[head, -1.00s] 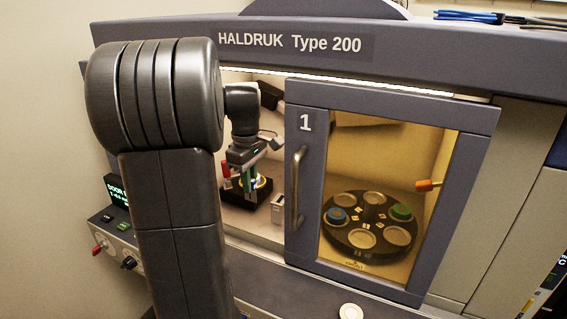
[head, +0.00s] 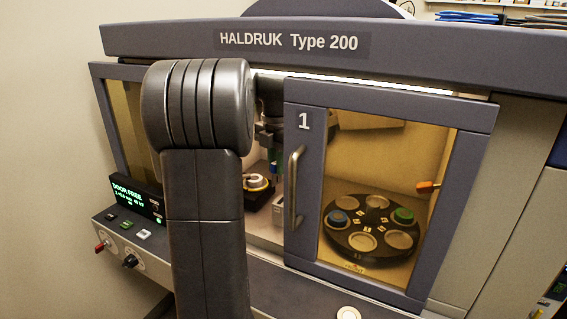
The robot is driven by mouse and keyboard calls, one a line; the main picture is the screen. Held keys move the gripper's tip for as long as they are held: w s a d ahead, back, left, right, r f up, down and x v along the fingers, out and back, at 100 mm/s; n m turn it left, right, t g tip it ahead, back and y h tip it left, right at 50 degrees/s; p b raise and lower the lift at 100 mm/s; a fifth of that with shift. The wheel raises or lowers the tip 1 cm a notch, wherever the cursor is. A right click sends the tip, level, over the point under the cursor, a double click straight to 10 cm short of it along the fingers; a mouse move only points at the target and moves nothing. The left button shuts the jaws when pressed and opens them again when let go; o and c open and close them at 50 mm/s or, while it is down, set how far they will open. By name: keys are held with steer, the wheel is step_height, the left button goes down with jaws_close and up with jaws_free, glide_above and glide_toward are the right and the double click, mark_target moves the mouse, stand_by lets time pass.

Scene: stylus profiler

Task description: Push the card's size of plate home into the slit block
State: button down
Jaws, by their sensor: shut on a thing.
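My gripper (head: 270,142) is inside the machine's opening, partly hidden behind my own arm. It is shut on a narrow green piece (head: 274,170), which I take for the plate; its size cannot be read. The small pale grey block (head: 279,205), apparently the slit block, stands on the chamber floor just left of the door handle. The green piece is upright, above and slightly left of the block in the picture. I cannot tell whether they touch, and the slit is not clear. No card can be made out.
Door 1 (head: 304,190), with its handle (head: 296,188), borders the opening on the right. Behind its glass is a dark carousel (head: 372,226) with blue and green pieces. A dark round stand (head: 257,198) is left of the block. A lit console (head: 137,196) stands at left.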

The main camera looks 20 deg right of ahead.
steer(key=shift+d+r+n, duration=0.25)
steer(key=shift+d+n, duration=0.45)
steer(key=shift+n, duration=0.7)
step_height(320, 180, down, 5)
steer(key=b, duration=0.5)
steer(key=shift+b, duration=0.4)
steer(key=shift+p, duration=0.45)
steer(key=shift+f, duration=0.25)
steer(key=shift+f+b, duration=0.65)
steer(key=shift+f, duration=1.1)
